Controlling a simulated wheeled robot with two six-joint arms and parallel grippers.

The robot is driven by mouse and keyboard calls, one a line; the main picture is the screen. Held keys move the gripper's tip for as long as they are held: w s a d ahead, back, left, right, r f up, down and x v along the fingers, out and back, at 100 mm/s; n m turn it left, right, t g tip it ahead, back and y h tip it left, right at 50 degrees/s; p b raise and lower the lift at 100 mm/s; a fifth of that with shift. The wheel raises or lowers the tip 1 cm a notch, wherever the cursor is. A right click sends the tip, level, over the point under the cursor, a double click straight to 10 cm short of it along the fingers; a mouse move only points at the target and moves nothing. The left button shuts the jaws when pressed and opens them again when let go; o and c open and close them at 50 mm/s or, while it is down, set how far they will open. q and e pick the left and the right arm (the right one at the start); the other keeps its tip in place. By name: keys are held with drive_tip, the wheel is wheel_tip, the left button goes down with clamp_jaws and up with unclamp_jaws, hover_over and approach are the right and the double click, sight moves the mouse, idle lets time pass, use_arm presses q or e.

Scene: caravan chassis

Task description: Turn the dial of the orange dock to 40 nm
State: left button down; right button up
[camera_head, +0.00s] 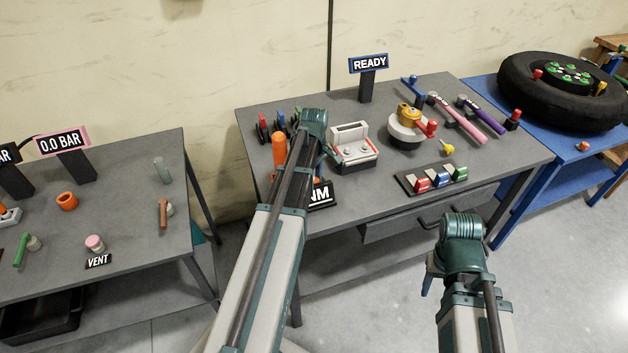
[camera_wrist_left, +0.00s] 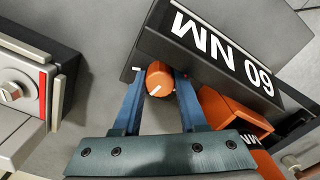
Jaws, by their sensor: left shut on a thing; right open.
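The orange dial (camera_wrist_left: 158,80) shows in the left wrist view, with a white pointer mark on its face. My left gripper (camera_wrist_left: 160,88) is shut on it, one blue finger on each side. The black sign beside it (camera_wrist_left: 215,52) reads 60 NM; it appears upside down there. In the head view only the NM end of the sign (camera_head: 320,196) shows; my left arm covers the rest, the dial and most of the dock. An orange body (camera_wrist_left: 228,118), seemingly part of the dock, is right of the fingers. My right gripper (camera_head: 428,285) is open and empty before the table.
A white-and-grey box with a red edge (camera_head: 353,151) stands close right of my left gripper. An upright orange piece (camera_head: 279,149) is left of my arm. A READY sign (camera_head: 368,64), pink wrench (camera_head: 460,120) and coloured block tray (camera_head: 437,180) share the table.

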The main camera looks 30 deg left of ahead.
use_arm(q)
drive_tip(key=shift+n, duration=0.3)
idle(0.4)
drive_tip(key=shift+c, duration=2.3)
unclamp_jaws()
